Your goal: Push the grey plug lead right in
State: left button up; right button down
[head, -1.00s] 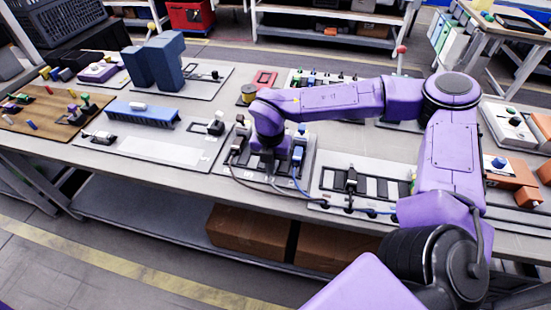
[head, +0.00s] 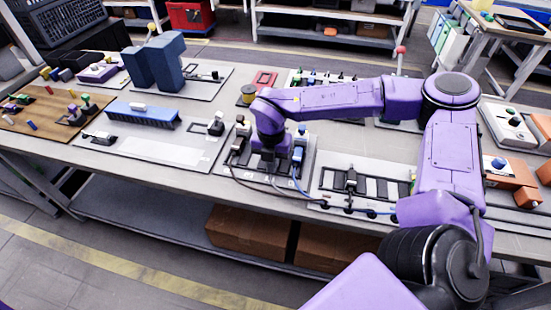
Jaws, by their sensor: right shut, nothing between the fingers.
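My right gripper (head: 268,162) points down over the middle of a plug board (head: 222,168) and is shut, with nothing between its fingers. It sits between a plug with a dark lead (head: 232,158) on the left and a blue plug (head: 299,146) on the right. A grey lead (head: 276,184) comes out from below the gripper toward the board's front edge. Its plug is hidden behind my gripper and wrist, so I cannot tell how deep it sits or whether the fingers touch it. My left gripper is not in view.
A board with black slots (head: 325,184) stands to the right, with the leads running along its front. A blue ribbed block (head: 142,116) on a pale board lies to the left. My right forearm spans the right side.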

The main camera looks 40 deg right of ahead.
jog(key=shift+w+d, duration=0.7)
jog(key=shift+d, duration=0.1)
dwell(0.4)
jog(key=shift+s+a+p, duration=0.3)
jog(key=shift+s+a, duration=0.1)
jog(key=shift+a, duration=0.1)
notch_tip(320, 180, up, 7)
jog(key=p, duration=0.5)
jog(key=shift+p, duration=0.35)
jog(key=shift+d, duration=0.1)
